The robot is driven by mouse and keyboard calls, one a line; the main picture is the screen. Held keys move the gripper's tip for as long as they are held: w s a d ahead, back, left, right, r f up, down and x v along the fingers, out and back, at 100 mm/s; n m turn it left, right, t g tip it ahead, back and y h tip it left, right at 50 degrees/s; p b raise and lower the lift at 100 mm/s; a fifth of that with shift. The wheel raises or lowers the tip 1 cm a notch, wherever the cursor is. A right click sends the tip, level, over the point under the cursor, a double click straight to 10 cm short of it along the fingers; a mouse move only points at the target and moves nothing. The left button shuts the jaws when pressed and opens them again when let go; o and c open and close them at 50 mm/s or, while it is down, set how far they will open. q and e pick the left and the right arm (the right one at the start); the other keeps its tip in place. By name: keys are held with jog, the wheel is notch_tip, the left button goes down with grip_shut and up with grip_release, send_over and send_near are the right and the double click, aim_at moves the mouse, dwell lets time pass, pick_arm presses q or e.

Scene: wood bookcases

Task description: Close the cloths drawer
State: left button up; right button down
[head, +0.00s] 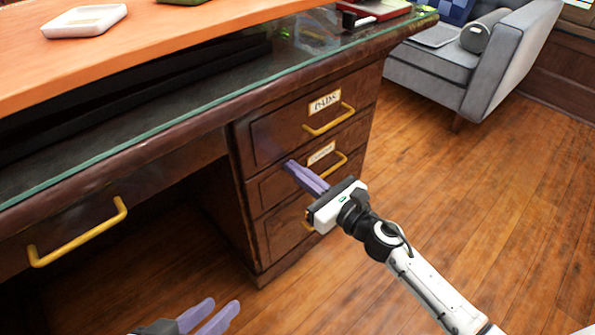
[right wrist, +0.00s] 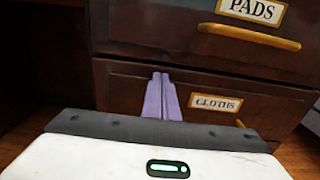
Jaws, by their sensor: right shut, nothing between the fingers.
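The cloths drawer (head: 262,191) is the middle dark wood drawer of the desk, with a small label and a yellow handle. In the right wrist view, the cloths drawer (right wrist: 122,92) reads "CLOTHS" and its front looks flush or nearly flush with the drawer above. My right gripper (head: 291,166) is shut and empty, its purple fingertips at the left part of this drawer front, left of the label. The fingertips (right wrist: 161,76) seem to touch the front, but exact contact is unclear. My left gripper (head: 224,303) is open and empty, low in front of the desk.
The pads drawer (head: 285,128) is above, and another drawer (head: 280,238) is below, partly hidden by my right gripper. A handled drawer (head: 75,240) is at left. A grey sofa (head: 440,65) stands at the back right. The wood floor (head: 490,180) at right is clear.

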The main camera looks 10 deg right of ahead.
jog(key=shift+w+a+r, duration=0.15)
jog(key=shift+w+r, duration=0.05)
jog(key=shift+w, duration=0.05)
pick_arm(q)
jog(key=shift+s+d, duration=0.25)
jog(key=shift+d, duration=0.1)
pick_arm(e)
jog(key=v, duration=1.4)
jog(key=shift+s, duration=0.25)
